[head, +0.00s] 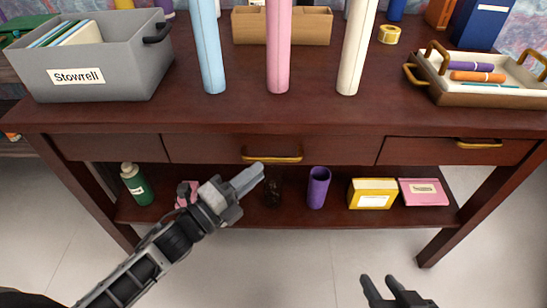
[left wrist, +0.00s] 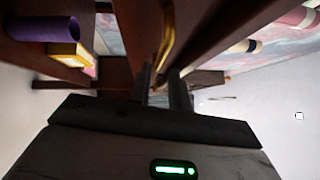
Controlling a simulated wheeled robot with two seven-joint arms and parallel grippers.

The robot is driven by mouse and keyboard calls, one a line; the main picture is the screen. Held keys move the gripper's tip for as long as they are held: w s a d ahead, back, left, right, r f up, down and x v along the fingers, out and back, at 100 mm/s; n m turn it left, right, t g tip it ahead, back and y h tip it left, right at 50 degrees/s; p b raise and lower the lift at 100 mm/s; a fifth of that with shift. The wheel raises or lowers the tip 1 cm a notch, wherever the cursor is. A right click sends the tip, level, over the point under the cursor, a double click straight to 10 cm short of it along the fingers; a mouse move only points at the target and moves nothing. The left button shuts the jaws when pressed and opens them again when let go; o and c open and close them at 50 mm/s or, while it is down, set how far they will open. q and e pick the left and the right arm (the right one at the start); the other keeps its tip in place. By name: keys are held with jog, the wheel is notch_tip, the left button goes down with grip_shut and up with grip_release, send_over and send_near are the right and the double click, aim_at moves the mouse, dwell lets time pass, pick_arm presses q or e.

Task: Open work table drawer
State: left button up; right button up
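The dark wooden work table (head: 300,112) has a row of drawers under its top. The middle drawer (head: 215,150) has a curved brass handle (head: 285,159) and looks closed. My left gripper (head: 250,178) is just below and left of that handle. In the left wrist view its two fingers (left wrist: 162,88) stand apart with a gap, and the brass handle (left wrist: 168,35) lies just beyond the tips, roughly in line with the gap. Contact cannot be told. The right drawer (head: 420,151) is also closed, with its own handle (head: 478,144). My right gripper (head: 383,288) is open and empty, low in front.
The lower shelf holds a green bottle (head: 136,185), a purple cylinder (head: 318,188), a yellow box (head: 372,193) and a pink box (head: 423,192). A grey bin (head: 120,75) and a tray (head: 480,95) stand on top. The floor in front is clear.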

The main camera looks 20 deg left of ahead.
aim_at(274, 157)
pick_arm(q)
jog(key=x, duration=0.6)
jog(key=shift+w, duration=0.15)
jog(key=shift+c, duration=0.3)
jog(key=shift+d, duration=0.1)
grip_shut()
